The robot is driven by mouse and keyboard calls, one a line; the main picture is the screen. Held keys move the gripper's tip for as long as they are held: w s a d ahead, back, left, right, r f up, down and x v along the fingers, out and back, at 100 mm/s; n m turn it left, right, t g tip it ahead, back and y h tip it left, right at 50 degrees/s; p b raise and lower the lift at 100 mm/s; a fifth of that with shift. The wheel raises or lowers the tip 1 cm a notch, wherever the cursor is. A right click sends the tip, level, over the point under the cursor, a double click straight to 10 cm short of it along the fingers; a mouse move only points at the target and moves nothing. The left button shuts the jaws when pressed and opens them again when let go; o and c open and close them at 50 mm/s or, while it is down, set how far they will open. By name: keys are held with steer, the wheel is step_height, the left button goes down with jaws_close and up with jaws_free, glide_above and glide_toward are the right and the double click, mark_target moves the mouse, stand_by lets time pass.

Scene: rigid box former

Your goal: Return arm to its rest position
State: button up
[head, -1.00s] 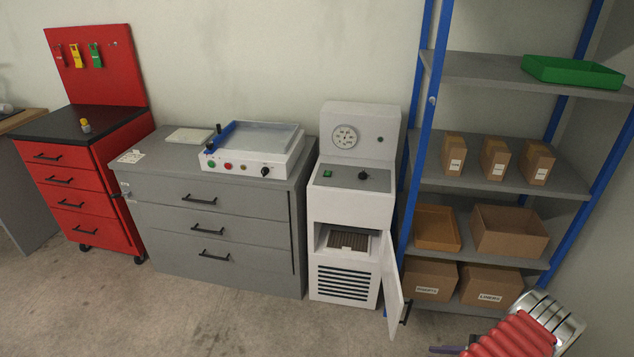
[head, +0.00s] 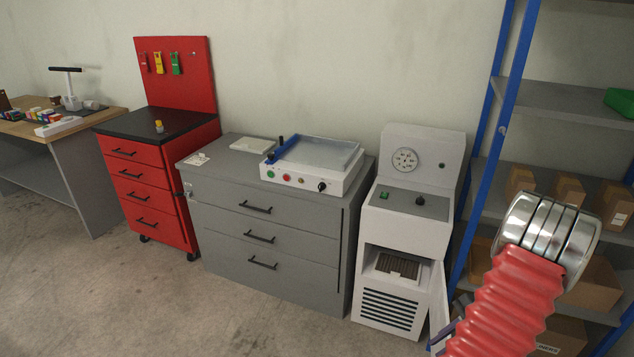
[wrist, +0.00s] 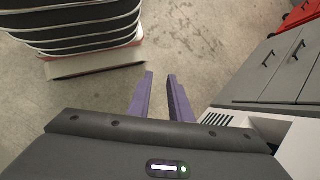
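My gripper (wrist: 160,82) shows in the wrist view as two purple fingers pointing away over bare concrete floor. The fingers are apart with nothing between them.
A grey drawer cabinet (head: 225,232) carries a white control box (head: 315,182). A red tool cabinet (head: 185,180) and a wooden table (head: 95,122) stand farther left. The blue-posted shelf (head: 560,106) holds cardboard boxes behind my arm. The floor in front is clear.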

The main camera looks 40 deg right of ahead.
steer(key=w+a+r+n+g+h, duration=0.2)
steer(key=w+a+r+n, duration=0.35)
steer(key=a+r, duration=0.35)
steer(key=w+a+r+n+g+h, duration=0.2)
steer(key=w+a+r+n, duration=0.3)
steer(key=w+a+r, duration=0.3)
steer(key=a+r+n+t, duration=0.2)
steer(key=a+r, duration=0.3)
steer(key=a, duration=0.4)
steer(key=a+r+n+t+h, duration=0.1)
steer(key=a+r+n, duration=0.4)
steer(key=a, duration=0.4)
steer(key=a+r+n+t, duration=0.2)
steer(key=a+r+n, duration=0.2)
steer(key=a, duration=0.6)
step_height(320, 180, up, 2)
steer(key=shift+r+t, duration=0.1)
steer(key=shift+t, duration=0.2)
